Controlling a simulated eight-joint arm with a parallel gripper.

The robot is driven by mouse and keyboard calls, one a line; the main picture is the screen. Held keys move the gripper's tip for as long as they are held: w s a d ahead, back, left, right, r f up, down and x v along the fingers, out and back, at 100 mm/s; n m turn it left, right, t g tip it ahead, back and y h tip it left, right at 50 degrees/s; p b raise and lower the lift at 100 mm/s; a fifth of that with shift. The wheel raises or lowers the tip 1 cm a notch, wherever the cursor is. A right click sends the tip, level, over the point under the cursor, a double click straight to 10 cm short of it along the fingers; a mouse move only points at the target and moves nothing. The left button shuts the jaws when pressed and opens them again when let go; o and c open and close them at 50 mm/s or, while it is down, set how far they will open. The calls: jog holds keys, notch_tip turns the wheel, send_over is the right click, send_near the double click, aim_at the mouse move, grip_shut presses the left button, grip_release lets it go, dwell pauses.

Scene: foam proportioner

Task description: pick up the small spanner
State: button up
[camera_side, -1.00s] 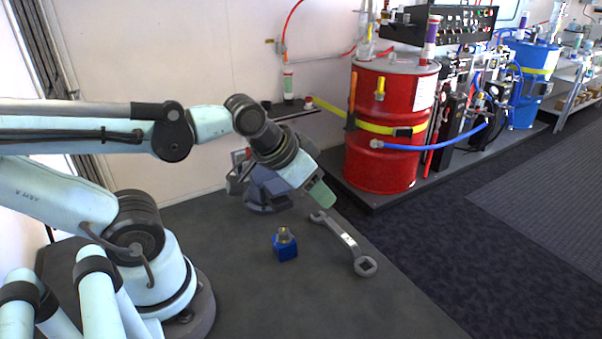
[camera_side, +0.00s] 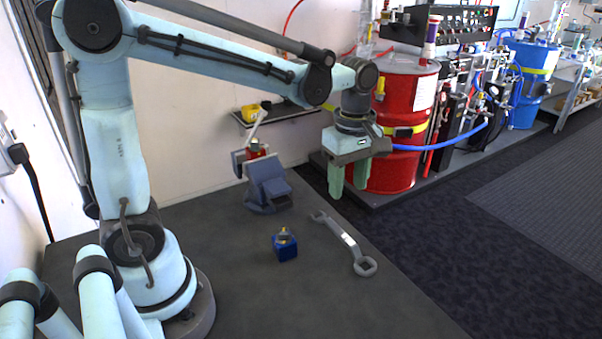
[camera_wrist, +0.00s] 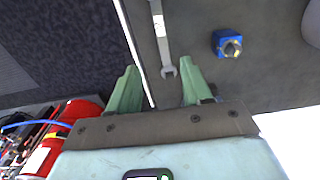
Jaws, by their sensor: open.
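A grey metal spanner (camera_side: 346,241) lies on the dark grey bench top, with a ring end towards the front and an open-jawed end towards the back. A pale label marks its shaft. My gripper (camera_side: 349,186) is above the bench, higher than the spanner's open-jawed end, with its green fingers pointing down. The fingers are apart with nothing between them. In the wrist view, the spanner (camera_wrist: 161,38) runs up from between the fingertips (camera_wrist: 158,70), its open-jawed end nearer the right finger. Its far end is cut off by the top edge there.
A blue block with a metal fitting (camera_side: 285,245) stands left of the spanner. A blue-grey vise (camera_side: 266,188) stands at the back of the bench. A red drum (camera_side: 410,105) stands beyond the bench edge.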

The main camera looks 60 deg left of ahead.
aim_at(342, 233)
jog(key=shift+s+f, duration=0.15)
jog(key=shift+f, duration=5.9)
jog(key=shift+f, duration=0.25)
jog(key=shift+c, duration=0.3)
grip_shut()
